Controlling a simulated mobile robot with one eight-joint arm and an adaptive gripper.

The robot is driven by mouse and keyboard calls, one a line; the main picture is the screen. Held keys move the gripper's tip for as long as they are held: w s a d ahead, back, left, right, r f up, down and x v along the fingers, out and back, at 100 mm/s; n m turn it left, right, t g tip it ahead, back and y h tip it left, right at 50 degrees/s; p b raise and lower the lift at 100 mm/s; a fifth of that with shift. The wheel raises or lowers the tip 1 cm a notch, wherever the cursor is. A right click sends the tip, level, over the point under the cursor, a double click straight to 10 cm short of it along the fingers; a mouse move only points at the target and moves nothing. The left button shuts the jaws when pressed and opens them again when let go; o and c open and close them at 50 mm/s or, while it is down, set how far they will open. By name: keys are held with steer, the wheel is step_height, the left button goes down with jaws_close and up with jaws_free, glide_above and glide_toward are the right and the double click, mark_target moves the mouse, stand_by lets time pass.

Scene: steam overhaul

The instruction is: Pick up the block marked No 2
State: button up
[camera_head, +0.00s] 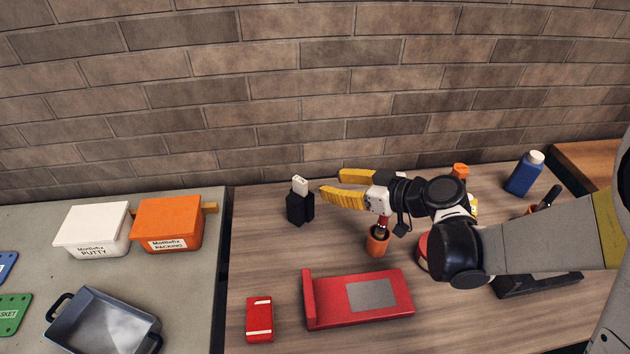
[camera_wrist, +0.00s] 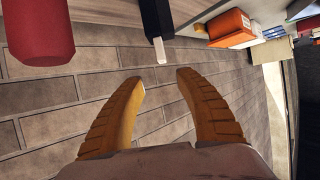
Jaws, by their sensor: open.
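A small white block (camera_head: 300,184) with a tiny dark mark stands upright in the top of a black holder (camera_head: 300,208) on the wooden bench. I cannot read the mark, and no "No 2" is legible elsewhere. My gripper (camera_head: 335,183) has yellow fingers, is open and empty, and points left, just right of the white block and apart from it. In the wrist view, the white block (camera_wrist: 160,50) and black holder (camera_wrist: 155,17) show beyond the gap between the open fingertips (camera_wrist: 161,78), not between them.
An orange cup (camera_head: 377,241) stands below my wrist. A red stand (camera_head: 335,318) and red box (camera_head: 259,320) lie in front. A blue bottle (camera_head: 525,174) is at back right. On the left grey bench are white (camera_head: 92,232) and orange (camera_head: 168,225) boxes and a tray (camera_head: 100,322). The brick wall stands behind.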

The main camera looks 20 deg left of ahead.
mark_target(306, 183)
steer(key=shift+n, duration=0.3)
steer(key=x, duration=0.2)
steer(key=b+x, duration=0.1)
steer(key=x, duration=0.2)
steer(key=b+x, duration=0.1)
steer(key=x, duration=0.1)
steer(key=shift+s+a+f, duration=0.15)
steer(key=shift+s+a, duration=0.05)
steer(key=shift+y, duration=0.3)
steer(key=b+x, duration=0.1)
steer(key=x, duration=0.1)
steer(key=b+x, duration=0.1)
steer(key=x, duration=0.1)
steer(key=shift+f, duration=0.5)
steer(key=shift+w+a, duration=0.1)
steer(key=shift+a, duration=0.15)
steer(key=shift+d+r, duration=0.1)
jaws_close()
